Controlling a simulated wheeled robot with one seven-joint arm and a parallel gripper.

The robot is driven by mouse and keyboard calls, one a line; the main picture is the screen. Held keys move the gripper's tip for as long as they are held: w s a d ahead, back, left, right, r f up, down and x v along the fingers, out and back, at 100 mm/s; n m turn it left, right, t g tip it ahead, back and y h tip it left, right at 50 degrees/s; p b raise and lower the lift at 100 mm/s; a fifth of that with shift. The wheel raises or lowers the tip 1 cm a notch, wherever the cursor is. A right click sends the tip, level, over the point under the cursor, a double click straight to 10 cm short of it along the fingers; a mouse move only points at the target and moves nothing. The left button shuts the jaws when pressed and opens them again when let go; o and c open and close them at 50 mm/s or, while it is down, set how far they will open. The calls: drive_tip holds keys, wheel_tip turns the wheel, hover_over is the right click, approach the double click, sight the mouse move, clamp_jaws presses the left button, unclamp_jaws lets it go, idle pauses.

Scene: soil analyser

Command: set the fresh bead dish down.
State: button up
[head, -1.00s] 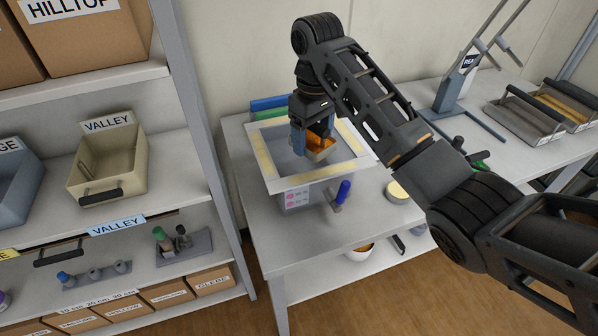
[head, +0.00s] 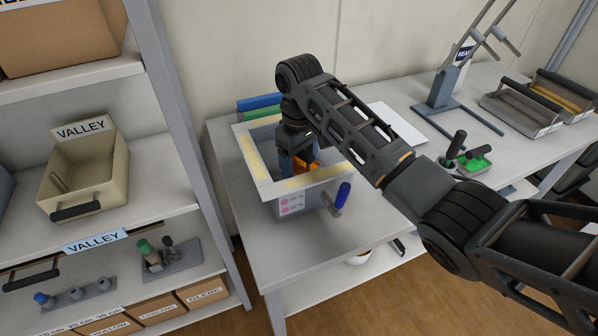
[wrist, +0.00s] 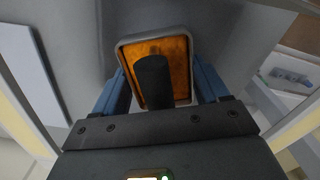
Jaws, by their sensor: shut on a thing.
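The fresh bead dish (wrist: 176,62) is a small grey tray of orange beads with a dark upright post (wrist: 153,85). My gripper (head: 298,165) is shut on it and holds it inside an open-topped box (head: 318,196) with a pale, yellow-striped rim. The orange also shows between the fingers in the head view (head: 307,166). In the wrist view, the blue fingers (wrist: 160,88) lie on both sides of the dish. The dish looks below the rim; I cannot tell whether it touches the floor. The front wall and my arm hide much of the interior.
A blue handle (head: 342,195) stands at the box's front right. A dish of green beads (head: 474,161) sits further right on the bench (head: 240,218). Blue and green slabs (head: 258,103) lie behind the box. A shelf rack (head: 190,110) stands on the left.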

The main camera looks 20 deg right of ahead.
sight(299, 164)
drive_tip(key=shift+f, duration=1.95)
drive_tip(key=shift+f, duration=0.1)
drive_tip(key=o, duration=1.1)
wheel_tip(299, 164, up, 12)
drive_tip(key=shift+r, duration=0.1)
